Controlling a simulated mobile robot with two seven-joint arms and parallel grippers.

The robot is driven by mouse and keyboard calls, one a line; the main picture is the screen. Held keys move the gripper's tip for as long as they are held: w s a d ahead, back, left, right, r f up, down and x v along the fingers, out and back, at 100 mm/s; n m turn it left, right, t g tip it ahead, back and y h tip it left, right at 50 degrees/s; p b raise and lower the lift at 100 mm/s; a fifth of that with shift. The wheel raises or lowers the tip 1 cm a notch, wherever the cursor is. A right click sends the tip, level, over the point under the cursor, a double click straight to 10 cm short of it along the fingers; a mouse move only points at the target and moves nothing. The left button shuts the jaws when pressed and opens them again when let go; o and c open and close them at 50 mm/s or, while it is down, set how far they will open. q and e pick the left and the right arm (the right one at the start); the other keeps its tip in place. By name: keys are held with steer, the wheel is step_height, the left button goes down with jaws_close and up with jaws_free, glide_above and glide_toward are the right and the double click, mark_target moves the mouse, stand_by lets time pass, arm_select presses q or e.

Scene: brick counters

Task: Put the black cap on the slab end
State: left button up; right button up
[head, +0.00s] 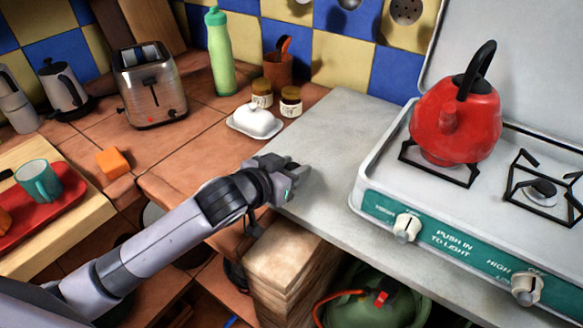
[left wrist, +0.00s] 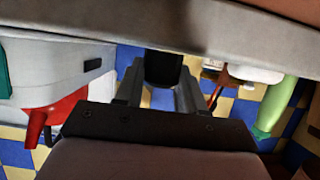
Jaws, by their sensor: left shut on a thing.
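My left gripper (head: 290,178) is over the near-left edge of the grey slab (head: 338,128). In the left wrist view its two fingers (left wrist: 160,85) are closed on a dark piece, which looks like the black cap (left wrist: 163,68). In the head view the cap is hidden by the gripper or too small to make out. The slab's edge also shows in the left wrist view (left wrist: 215,38) as a broad grey band close beyond the fingers. I cannot tell whether the cap touches the slab. My right gripper is not in view.
A white stove (head: 372,178) with a red kettle (head: 455,115) stands on the slab's right. A white butter dish (head: 255,122), jars (head: 290,102) and a green bottle (head: 219,55) stand behind my gripper. Stacked boards (head: 285,265) and a green gas bottle (head: 375,305) are below the slab.

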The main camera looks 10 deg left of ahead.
arm_select(q)
steer(key=shift+f, duration=0.1)
steer(key=o, duration=1)
steer(key=shift+r, duration=0.2)
steer(key=v, duration=1.2)
